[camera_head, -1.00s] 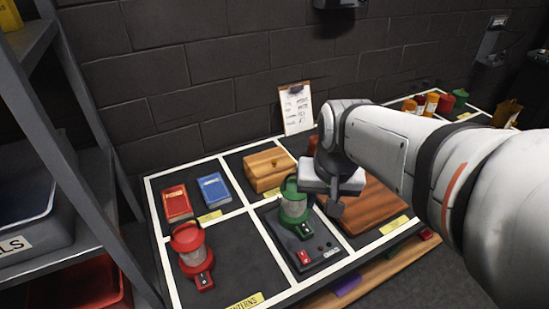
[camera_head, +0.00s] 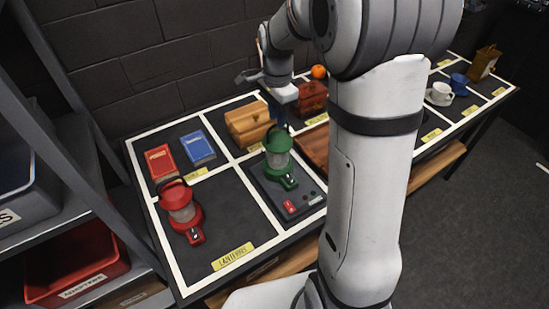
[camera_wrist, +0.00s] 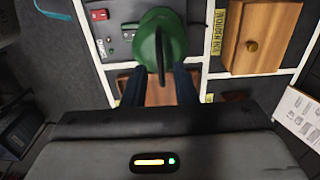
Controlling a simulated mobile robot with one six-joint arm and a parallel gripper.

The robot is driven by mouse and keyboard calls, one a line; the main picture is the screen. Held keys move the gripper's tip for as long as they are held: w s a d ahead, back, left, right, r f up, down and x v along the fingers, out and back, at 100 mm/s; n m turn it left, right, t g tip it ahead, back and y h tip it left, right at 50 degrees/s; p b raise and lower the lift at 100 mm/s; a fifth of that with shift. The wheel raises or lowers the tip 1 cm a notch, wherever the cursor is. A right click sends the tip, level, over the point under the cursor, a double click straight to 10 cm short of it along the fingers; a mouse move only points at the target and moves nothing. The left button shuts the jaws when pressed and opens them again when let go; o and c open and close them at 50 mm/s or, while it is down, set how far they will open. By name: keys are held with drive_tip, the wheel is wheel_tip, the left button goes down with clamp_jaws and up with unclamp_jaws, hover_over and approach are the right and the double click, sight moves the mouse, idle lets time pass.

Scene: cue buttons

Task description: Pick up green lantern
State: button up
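The green lantern (camera_head: 278,160) stands upright on a dark button panel (camera_head: 307,196) in a white-framed section of the table. In the wrist view its round green top (camera_wrist: 160,28) and dark handle lie just beyond my fingers. My gripper (camera_wrist: 160,72) is open, with its two dark fingers apart on either side of the handle's near end. I cannot tell whether they touch the lantern. In the head view my gripper (camera_head: 281,118) is just above and behind the lantern, and my arm hides part of the table. The lantern's base is partly hidden in the wrist view.
A red lantern (camera_head: 183,212) stands in the left section. A wooden box (camera_head: 248,126) is close behind the green lantern, with red and blue books (camera_head: 197,148) to the left. A wooden tray (camera_head: 316,147) lies to the right. A shelf (camera_head: 60,235) stands left.

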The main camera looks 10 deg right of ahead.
wheel_tip(320, 180, down, 4)
drive_tip(key=shift+s+d+p, duration=0.1)
drive_tip(key=shift+d+p, duration=0.05)
drive_tip(key=shift+p, duration=0.15)
drive_tip(key=shift+c, duration=0.5)
clamp_jaws()
idle(0.8)
